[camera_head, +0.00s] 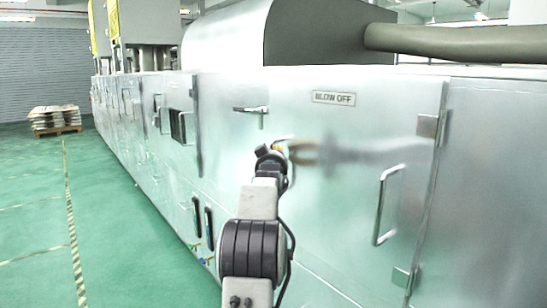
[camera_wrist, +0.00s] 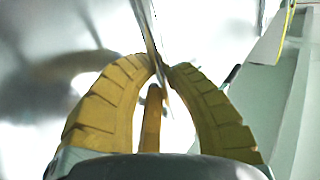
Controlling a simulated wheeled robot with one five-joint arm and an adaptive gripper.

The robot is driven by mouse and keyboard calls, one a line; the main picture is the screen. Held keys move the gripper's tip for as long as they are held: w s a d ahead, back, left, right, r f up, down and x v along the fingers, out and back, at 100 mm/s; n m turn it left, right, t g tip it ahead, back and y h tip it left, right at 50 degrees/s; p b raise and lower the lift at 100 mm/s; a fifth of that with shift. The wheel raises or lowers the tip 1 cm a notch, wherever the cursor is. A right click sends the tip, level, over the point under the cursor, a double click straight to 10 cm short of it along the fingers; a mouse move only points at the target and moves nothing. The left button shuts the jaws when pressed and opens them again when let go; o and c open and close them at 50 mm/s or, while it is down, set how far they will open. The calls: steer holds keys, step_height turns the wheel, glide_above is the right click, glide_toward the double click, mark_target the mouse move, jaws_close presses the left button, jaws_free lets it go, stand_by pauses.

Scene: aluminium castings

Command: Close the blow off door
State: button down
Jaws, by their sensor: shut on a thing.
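The blow off door (camera_head: 345,190) is a shiny metal panel with a BLOW OFF label (camera_head: 334,98), a bar handle (camera_head: 386,205) and hinges on its right side. My gripper (camera_head: 281,147) is at the left part of the door, below a lever latch (camera_head: 250,109). In the wrist view, the yellow fingers of my gripper (camera_wrist: 161,66) close from both sides on a thin upright metal edge, which looks like the door's edge. A blurred reflection of the gripper shows on the metal. I cannot tell how far the door stands open.
A long line of metal cabinets (camera_head: 140,110) runs away to the left. Green floor (camera_head: 120,220) with a striped line (camera_head: 70,215) lies free on the left. A loaded pallet (camera_head: 56,121) stands far back. A thick grey pipe (camera_head: 450,44) runs above the door.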

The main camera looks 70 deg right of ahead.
steer(key=shift+s+d+f, duration=0.1)
steer(key=shift+s, duration=0.1)
steer(key=c, duration=1.4)
jaws_free()
steer(key=shift+s, duration=0.15)
steer(key=o, duration=0.3)
steer(key=shift+a, duration=0.2)
steer(key=shift+v, duration=5.9)
